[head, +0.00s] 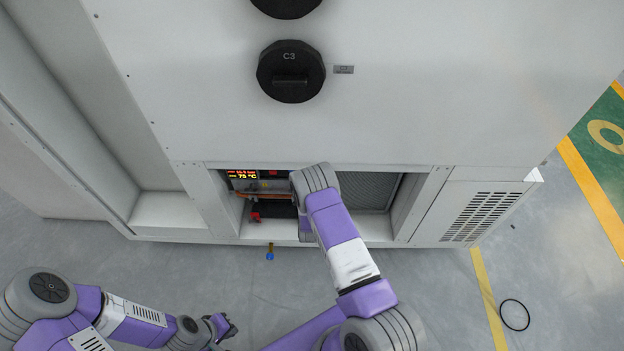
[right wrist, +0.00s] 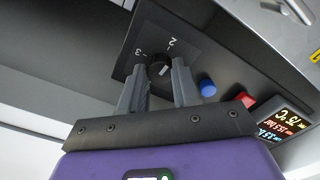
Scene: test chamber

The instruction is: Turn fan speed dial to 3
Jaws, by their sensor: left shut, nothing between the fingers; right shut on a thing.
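The fan speed dial (right wrist: 160,66) is a small black round knob on a dark panel, seen in the right wrist view with the marks 2 and 3 beside it. My right gripper (right wrist: 161,74) has one finger on each side of the dial and is shut on it. Which mark the dial points to is too small to tell. In the head view my right arm hides the dial and the right gripper. My left gripper (head: 222,327) is shut and empty at the lower left, above the floor and away from the cabinet.
A blue button (right wrist: 207,87), a red button (right wrist: 245,99) and a lit display (right wrist: 284,125) sit beside the dial. The large white cabinet (head: 440,80) carries a black C3 knob (head: 291,71). The panel recess is low in the cabinet. A black ring (head: 514,314) lies on the floor.

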